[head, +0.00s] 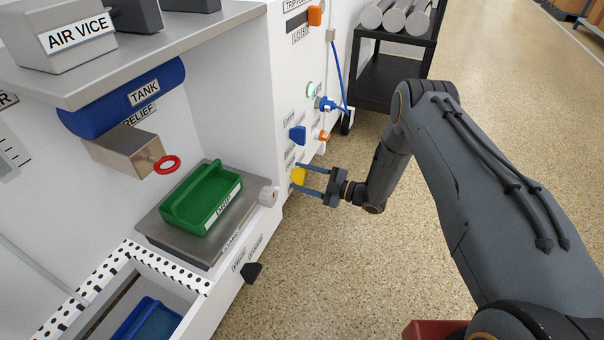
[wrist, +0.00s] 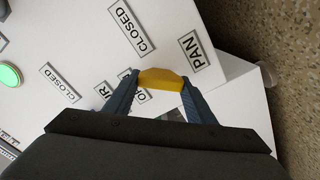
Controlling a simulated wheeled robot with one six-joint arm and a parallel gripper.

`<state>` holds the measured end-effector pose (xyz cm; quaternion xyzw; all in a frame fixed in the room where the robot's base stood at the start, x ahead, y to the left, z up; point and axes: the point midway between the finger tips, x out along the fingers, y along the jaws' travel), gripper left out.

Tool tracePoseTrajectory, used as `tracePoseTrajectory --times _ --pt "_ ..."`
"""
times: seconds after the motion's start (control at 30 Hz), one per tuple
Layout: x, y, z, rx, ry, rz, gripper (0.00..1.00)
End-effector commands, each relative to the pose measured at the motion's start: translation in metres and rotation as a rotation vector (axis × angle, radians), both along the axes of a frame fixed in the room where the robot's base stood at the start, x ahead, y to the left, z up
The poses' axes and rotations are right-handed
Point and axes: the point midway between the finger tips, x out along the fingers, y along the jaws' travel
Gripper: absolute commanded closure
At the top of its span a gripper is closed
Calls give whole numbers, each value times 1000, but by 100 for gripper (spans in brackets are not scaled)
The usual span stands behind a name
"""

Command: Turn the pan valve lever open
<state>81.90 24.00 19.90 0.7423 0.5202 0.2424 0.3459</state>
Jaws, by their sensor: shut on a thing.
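The yellow pan valve lever (head: 298,176) sits on the side face of the white machine, low down, in the head view. In the wrist view the yellow lever (wrist: 162,79) is between the two fingers, beside a PAN label (wrist: 195,52) and a CLOSED label (wrist: 131,32). My gripper (head: 303,178) reaches in from the right and is shut on the yellow lever; it also shows in the wrist view (wrist: 160,88). The lever's base and exact turn angle are hard to make out.
A green DRIP tray (head: 203,197) sits on a metal plate to the left. A black knob (head: 252,272) is lower left.

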Motion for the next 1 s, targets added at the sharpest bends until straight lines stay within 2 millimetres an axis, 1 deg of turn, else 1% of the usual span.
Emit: tracePoseTrajectory --times 0.3,0.6,0.8,1.0 --pt "-2 0 -1 -102 -279 1 72" --pt "-2 0 -2 -182 -502 0 72" --pt "-2 0 -4 -218 -600 0 72" --pt "-2 0 -4 -237 -652 0 72"
